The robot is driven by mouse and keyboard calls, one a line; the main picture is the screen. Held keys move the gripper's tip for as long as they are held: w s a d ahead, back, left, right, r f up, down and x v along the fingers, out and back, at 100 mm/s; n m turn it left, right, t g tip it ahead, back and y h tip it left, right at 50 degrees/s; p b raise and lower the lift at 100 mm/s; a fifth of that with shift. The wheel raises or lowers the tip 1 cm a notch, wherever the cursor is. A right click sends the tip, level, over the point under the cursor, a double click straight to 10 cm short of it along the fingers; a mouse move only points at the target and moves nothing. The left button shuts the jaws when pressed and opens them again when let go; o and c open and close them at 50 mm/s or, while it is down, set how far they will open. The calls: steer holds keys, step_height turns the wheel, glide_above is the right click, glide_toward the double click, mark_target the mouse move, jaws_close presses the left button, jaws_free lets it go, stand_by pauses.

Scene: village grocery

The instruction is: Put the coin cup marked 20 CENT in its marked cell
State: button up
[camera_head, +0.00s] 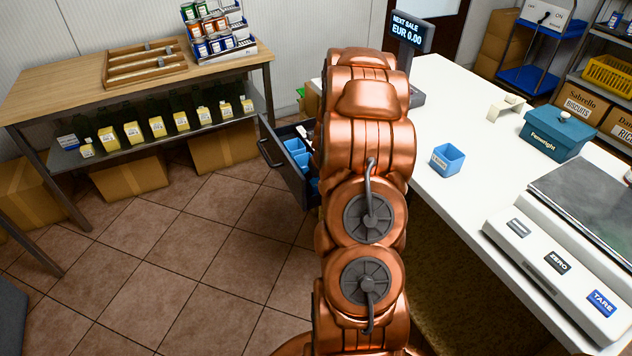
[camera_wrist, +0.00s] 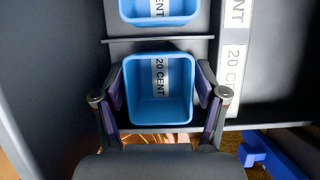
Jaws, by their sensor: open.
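A blue square cup (camera_wrist: 158,107) with a white 20 CENT strip stands in the dark cash drawer in the wrist view. My gripper (camera_wrist: 160,82) is open, with one finger on each side of this cup; I cannot tell whether the pads touch it. A white label reading 20 CENT (camera_wrist: 235,68) lies on the drawer's right part, beside this cup. A thin divider (camera_wrist: 158,39) separates it from another blue cup (camera_wrist: 182,10). In the head view my arm hides the gripper and part of the open drawer (camera_head: 283,165).
Another small blue cup (camera_head: 447,160) with a label stands on the white counter (camera_head: 450,100). A scale (camera_head: 560,250), a teal box (camera_head: 556,132) and a price display (camera_head: 407,30) are on the counter too.

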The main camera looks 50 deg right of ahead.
steer(key=b+v, duration=0.1)
steer(key=v, duration=1)
steer(key=s+a+r+n+g+y, duration=0.1)
steer(key=s+a+r+n, duration=0.1)
steer(key=a+n, duration=0.6)
steer(key=s+a+r+n+g+y, duration=0.1)
steer(key=s+a+r+n, duration=0.3)
steer(key=a, duration=0.6)
steer(key=s+a+r+n+y, duration=0.1)
steer(key=a+n, duration=0.7)
steer(key=s+a+n+g, duration=0.1)
steer(key=s+a+n, duration=0.2)
steer(key=s+n, duration=0.3)
steer(key=s+a+r+n+g+h, duration=0.1)
steer(key=s+a+n, duration=0.2)
steer(key=s+n, duration=0.3)
steer(key=s+a+r+n+g, duration=0.1)
steer(key=s+a+n+g, duration=0.1)
steer(key=s+a+n, duration=0.2)
steer(key=s+n, duration=0.3)
steer(key=shift+r+n+h, duration=0.15)
steer(key=shift+n+h, duration=0.15)
steer(key=shift+n, duration=0.1)
step_height(320, 180, up, 4)
steer(key=p, duration=0.4)
